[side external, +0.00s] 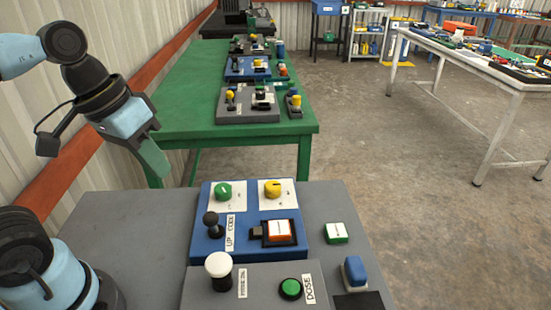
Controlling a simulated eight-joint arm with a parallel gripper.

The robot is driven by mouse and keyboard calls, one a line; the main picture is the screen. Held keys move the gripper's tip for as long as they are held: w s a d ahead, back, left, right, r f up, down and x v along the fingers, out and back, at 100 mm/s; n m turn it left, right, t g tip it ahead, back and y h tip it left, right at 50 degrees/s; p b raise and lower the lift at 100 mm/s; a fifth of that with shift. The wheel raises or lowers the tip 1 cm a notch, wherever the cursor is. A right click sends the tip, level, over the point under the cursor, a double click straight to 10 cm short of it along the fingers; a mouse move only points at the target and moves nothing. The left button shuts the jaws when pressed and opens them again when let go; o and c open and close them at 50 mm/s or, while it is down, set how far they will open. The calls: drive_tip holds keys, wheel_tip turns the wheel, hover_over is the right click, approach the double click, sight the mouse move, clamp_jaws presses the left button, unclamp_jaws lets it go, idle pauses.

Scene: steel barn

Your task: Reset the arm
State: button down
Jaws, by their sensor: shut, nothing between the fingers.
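My gripper (152,160) is at the upper left of the side external view, at the end of my blue and black arm. It points down and to the right, above the left back part of the grey table (135,225). Its fingers are together with nothing between them. It is apart from the control panels. A blue panel (205,245) on the table carries a green knob, a yellow knob, a black joystick and an orange and white switch. A grey panel (255,300) in front of it carries a white knob and a green button.
A green-and-white block (336,233) and a blue rocker piece (355,272) stand at the right of the panels. A green table (185,85) with several more panels lies behind. A white-legged workbench (490,110) is at the right. Bare floor lies between.

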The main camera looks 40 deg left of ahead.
drive_tip(key=w+a+f+m+t+y, duration=0.1)
drive_tip(key=w+a+f+t, duration=0.1)
drive_tip(key=w+f, duration=0.5)
drive_tip(key=shift+w+t, duration=0.6)
drive_tip(key=shift+t, duration=0.2)
drive_tip(key=shift+a, duration=0.1)
